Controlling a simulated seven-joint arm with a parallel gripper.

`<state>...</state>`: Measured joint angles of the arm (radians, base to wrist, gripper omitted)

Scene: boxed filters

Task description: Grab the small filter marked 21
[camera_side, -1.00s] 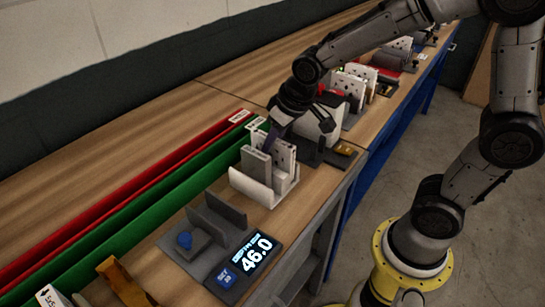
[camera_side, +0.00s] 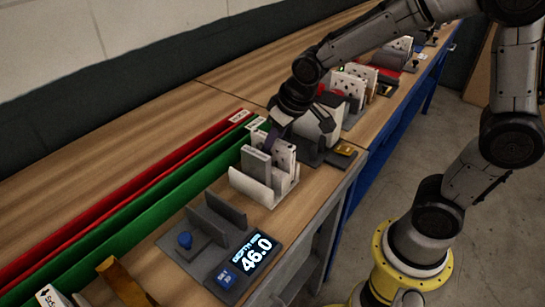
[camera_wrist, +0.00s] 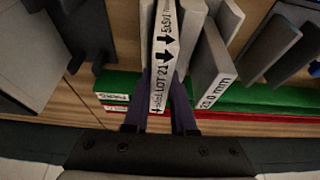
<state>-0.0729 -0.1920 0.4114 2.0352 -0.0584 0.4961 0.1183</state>
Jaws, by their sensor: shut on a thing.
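The narrow white filter (camera_wrist: 162,62), with "LOT 21" and arrows printed on its edge, stands between my gripper's two dark fingers in the wrist view. My gripper (camera_wrist: 160,92) is shut on it. In the side view, my gripper (camera_side: 273,138) is low at the white holder (camera_side: 262,190). A white perforated panel (camera_side: 285,156) shows there beside the fingers, partly hidden. A grey block (camera_side: 257,162) stands in front of it in the same holder. In the wrist view, a grey block (camera_wrist: 212,82) labelled in mm is right of the filter.
Green (camera_side: 200,185) and red (camera_side: 160,173) rails run along the bench behind the holder. A grey fixture (camera_side: 215,225) with a display reading 46.0 (camera_side: 253,255) stands in front. More perforated filters (camera_side: 350,85) stand farther along. Bare wood lies left of the rails.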

